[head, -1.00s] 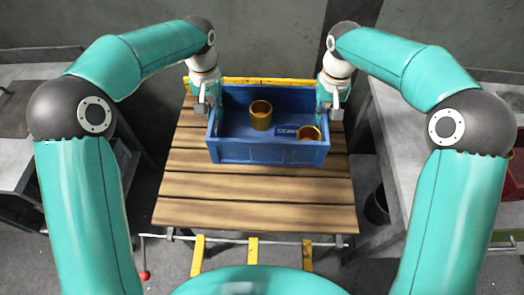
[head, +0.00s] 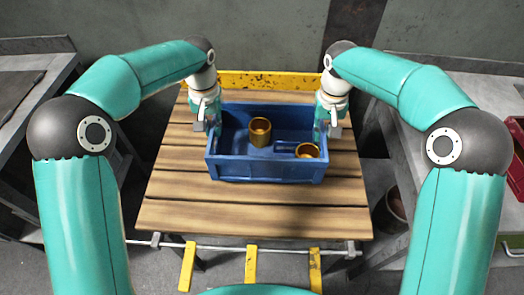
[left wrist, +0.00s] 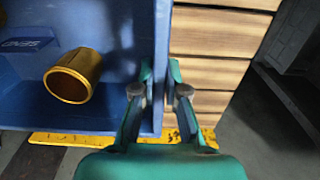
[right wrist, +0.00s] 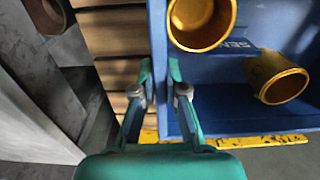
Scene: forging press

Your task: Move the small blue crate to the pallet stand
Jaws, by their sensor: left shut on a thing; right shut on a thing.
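The small blue crate (head: 265,172) is over the slatted wooden top of the pallet stand (head: 250,215), towards its back half, and looks level. Whether it touches the slats I cannot tell. Two brass cups, one upright (head: 260,132) and one lower right (head: 307,151), are inside it. My left gripper (head: 213,128) is shut on the crate's left wall; the left wrist view shows the fingers (left wrist: 160,78) on either side of that wall. My right gripper (head: 320,130) is shut on the right wall, as its fingers (right wrist: 160,78) show in the right wrist view.
A yellow edge bar (head: 265,82) runs along the stand's back, with a grey wall behind. Grey benches stand at left (head: 28,85) and right (head: 490,95). A red bin (head: 516,165) is at far right. Bare slats lie in front of the crate.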

